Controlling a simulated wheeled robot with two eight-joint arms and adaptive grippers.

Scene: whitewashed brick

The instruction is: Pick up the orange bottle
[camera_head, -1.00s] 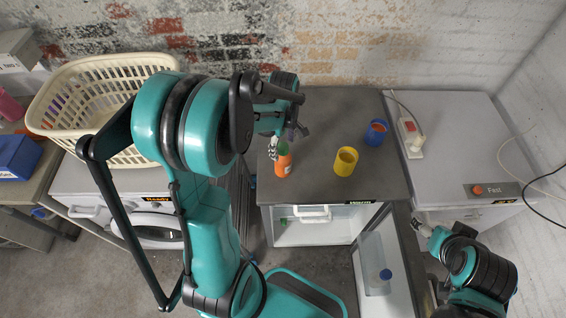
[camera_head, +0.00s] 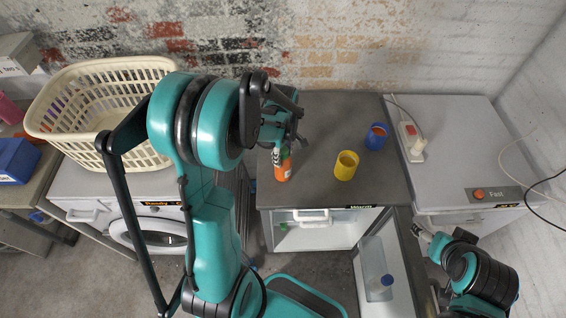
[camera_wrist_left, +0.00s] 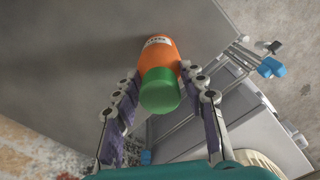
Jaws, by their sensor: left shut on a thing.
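The orange bottle (camera_head: 283,172) stands on the grey counter (camera_head: 325,120), at its left front part. Its top is partly hidden by my left gripper (camera_head: 284,150) in the head view. In the left wrist view the orange bottle (camera_wrist_left: 160,56) shows a green cap (camera_wrist_left: 159,91) and a white label. My left gripper's fingers (camera_wrist_left: 161,92) are shut on the bottle from both sides near the cap. My right gripper (camera_head: 424,236) is at the lower right, away from the bottle; its fingers are too small to judge.
A yellow cup (camera_head: 346,166) and a blue cup (camera_head: 376,136) stand right of the bottle. Below the counter, the small fridge's door (camera_head: 385,255) is open. A cream laundry basket (camera_head: 100,105) sits on the washing machine (camera_head: 150,228) at left.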

